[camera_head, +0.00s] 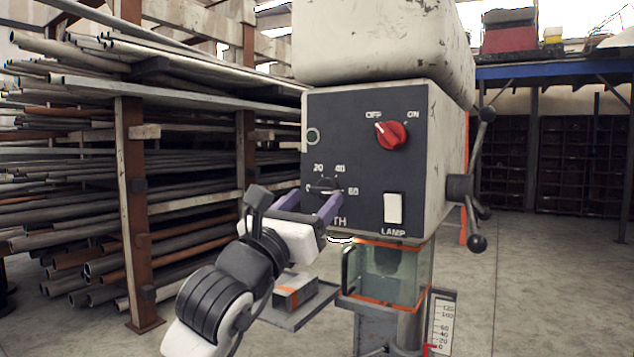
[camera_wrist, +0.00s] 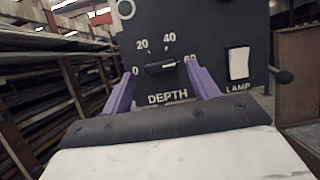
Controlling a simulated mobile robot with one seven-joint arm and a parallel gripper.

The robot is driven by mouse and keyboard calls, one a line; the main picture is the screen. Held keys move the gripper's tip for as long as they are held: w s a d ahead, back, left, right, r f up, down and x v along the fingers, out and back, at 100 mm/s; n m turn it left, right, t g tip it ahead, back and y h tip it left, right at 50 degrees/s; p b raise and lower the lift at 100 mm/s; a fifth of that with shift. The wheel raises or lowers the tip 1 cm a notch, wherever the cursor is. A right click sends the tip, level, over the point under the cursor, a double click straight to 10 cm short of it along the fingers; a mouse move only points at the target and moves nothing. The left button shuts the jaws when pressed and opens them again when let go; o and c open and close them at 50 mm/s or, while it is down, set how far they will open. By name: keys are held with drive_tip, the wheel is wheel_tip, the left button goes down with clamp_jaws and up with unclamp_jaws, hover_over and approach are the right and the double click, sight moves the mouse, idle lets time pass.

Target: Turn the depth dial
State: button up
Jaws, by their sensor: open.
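The depth dial (camera_head: 325,186) is a black knob on the dark front panel of the drill press, with marks 20, 40 and 60 around it. In the wrist view the dial (camera_wrist: 160,67) sits above the word DEPTH, with marks from 0 to 60. My gripper (camera_head: 308,203) is in front of the panel at the dial. Its two purple fingers stand apart on either side of the dial in the wrist view (camera_wrist: 160,82), open and empty. I cannot tell whether the fingertips touch the dial or the panel.
A red OFF/ON switch (camera_head: 391,135) is above right of the dial, and a white LAMP switch (camera_head: 393,207) is to its lower right. A clear guard (camera_head: 405,272) is below the panel. A spoked handle (camera_head: 470,187) is at the right. A pipe rack (camera_head: 130,200) stands left.

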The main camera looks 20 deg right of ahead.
sight(324, 190)
drive_tip(key=shift+p+x, duration=0.3)
drive_tip(key=shift+x, duration=1.05)
drive_tip(key=shift+c, duration=0.4)
drive_tip(key=c, duration=0.9)
